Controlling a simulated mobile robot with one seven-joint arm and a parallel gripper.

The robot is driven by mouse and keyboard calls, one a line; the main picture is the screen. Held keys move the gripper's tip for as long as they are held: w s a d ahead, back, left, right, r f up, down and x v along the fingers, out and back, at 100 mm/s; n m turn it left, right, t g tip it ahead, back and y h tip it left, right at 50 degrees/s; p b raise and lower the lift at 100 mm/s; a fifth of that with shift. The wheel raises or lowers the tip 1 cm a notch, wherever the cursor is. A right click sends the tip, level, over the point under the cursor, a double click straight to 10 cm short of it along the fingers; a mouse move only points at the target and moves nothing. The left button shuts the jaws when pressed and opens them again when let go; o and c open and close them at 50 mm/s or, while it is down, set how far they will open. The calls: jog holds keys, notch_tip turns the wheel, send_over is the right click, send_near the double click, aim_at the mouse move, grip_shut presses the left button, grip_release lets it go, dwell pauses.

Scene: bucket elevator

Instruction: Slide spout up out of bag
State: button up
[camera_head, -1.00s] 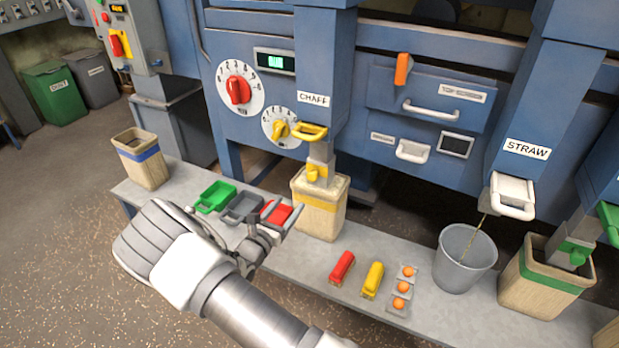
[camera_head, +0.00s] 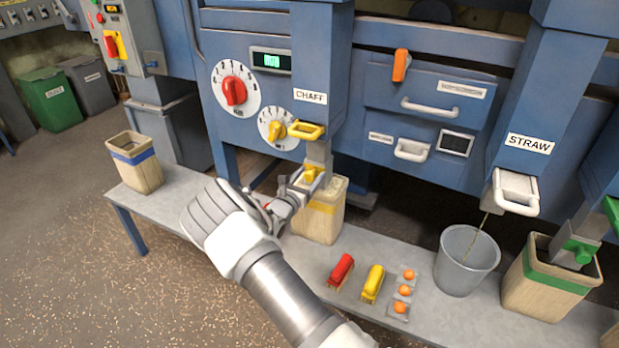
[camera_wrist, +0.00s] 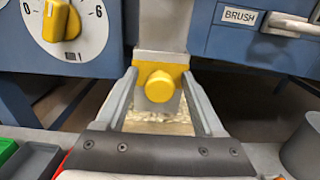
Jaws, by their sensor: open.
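The grey spout (camera_head: 318,152) hangs under the chaff chute, with a yellow band and knob (camera_head: 311,174) at its lower part. Its lower end is at the mouth of the tan bag (camera_head: 318,226), which has a yellow stripe and stands on the bench. My gripper (camera_head: 292,190) is just left of the spout at knob height. In the wrist view my gripper (camera_wrist: 160,95) is open, with its fingers on either side of the yellow knob (camera_wrist: 159,86). I cannot tell whether they touch it. The spout's lower end inside the bag is hidden.
The yellow chute handle (camera_head: 306,131) is just above the spout. Another bag (camera_head: 134,160) stands at the left.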

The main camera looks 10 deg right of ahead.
jog(key=shift+c, duration=0.2)
grip_shut()
jog(key=shift+a, duration=0.1)
dwell(1.1)
